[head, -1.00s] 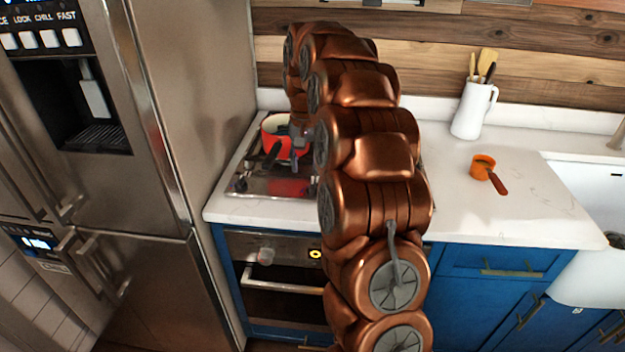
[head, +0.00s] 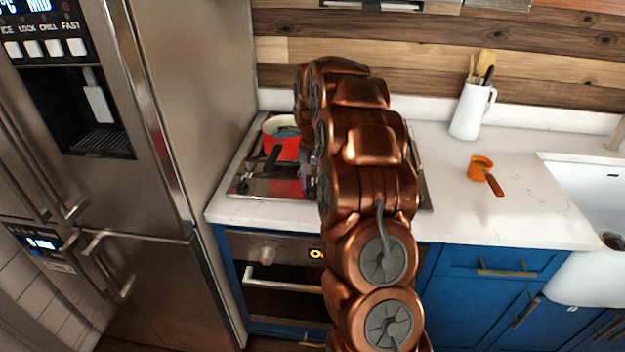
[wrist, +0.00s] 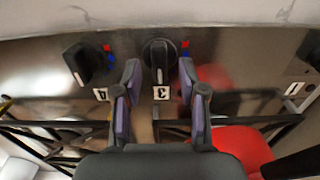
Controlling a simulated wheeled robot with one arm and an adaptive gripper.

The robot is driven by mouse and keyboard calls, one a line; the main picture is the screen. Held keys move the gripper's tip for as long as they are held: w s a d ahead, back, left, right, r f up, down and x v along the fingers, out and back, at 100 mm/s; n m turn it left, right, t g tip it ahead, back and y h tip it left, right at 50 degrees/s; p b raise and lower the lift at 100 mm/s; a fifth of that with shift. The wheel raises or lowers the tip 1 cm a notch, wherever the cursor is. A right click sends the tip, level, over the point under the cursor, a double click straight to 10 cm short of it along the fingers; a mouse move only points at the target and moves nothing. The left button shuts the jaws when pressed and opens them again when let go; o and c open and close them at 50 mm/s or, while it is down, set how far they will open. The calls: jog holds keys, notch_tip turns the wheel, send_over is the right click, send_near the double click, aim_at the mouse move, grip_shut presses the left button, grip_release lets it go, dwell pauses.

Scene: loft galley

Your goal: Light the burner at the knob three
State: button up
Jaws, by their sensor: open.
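In the wrist view, which looks upside down, the black knob (wrist: 159,54) beside the label 3 sits on the steel cooktop. Its grip bar points roughly up and down in the picture. My gripper (wrist: 160,68) is open, with one purple-grey finger on each side of this knob's near end. I cannot tell whether either finger touches it. In the head view my arm hides the knob and most of the gripper. The burner of this knob is not clearly seen, and no flame shows.
Another black knob (wrist: 83,62), by the label 4, is close on the left. A label 1 is at the right. A red pot (head: 287,149) with a black handle stands on the cooktop (head: 245,184).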

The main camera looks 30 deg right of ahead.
jog(key=shift+f, duration=0.4)
jog(key=shift+c, duration=0.2)
grip_shut()
